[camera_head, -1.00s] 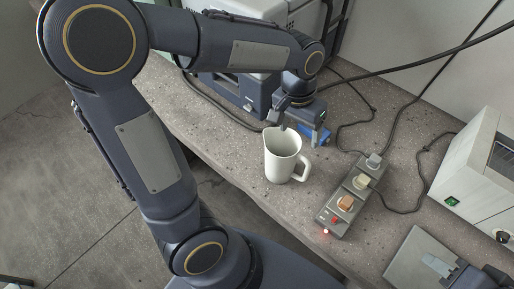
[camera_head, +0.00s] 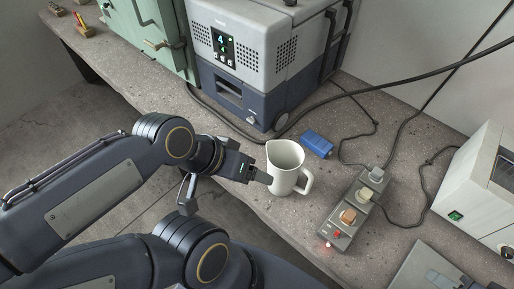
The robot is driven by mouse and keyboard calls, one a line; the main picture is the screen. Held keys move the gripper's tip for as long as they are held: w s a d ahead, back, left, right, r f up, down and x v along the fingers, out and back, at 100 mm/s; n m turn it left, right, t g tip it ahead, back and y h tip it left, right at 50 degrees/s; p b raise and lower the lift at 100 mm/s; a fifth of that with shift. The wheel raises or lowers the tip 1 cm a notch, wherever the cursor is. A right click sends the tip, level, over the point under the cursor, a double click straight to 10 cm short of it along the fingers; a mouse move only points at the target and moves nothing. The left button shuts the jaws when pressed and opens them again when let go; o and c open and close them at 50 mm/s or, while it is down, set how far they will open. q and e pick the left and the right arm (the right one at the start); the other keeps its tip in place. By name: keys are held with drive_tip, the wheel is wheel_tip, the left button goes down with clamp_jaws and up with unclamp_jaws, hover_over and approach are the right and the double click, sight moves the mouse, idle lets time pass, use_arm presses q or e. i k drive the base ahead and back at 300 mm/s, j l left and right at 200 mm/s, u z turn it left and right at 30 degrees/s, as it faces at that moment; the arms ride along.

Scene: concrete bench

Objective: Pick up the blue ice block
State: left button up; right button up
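The blue ice block (camera_head: 317,144) lies flat on the concrete bench (camera_head: 240,205), just behind and to the right of a white pitcher (camera_head: 284,157). Nothing touches it from above. My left gripper (camera_head: 263,178) is at the pitcher's left side, on the opposite side of the pitcher from the block. Its fingertips point right, close to the pitcher wall. I cannot tell whether they touch it or how far apart they are. My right gripper is not in view.
A grey and blue cooler unit (camera_head: 245,50) stands behind, with a green case (camera_head: 150,35) left of it. A grey switch strip (camera_head: 352,210) lies to the right of the pitcher. Cables run across the bench. A beige device (camera_head: 480,185) stands at far right.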

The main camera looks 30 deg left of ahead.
sight(313, 140)
drive_tip(key=i+j+u, duration=0.1)
drive_tip(key=j, duration=0.25)
drive_tip(key=i+j+u, duration=0.1)
drive_tip(key=i+j, duration=0.4)
drive_tip(key=j, duration=0.2)
drive_tip(key=u, duration=0.05)
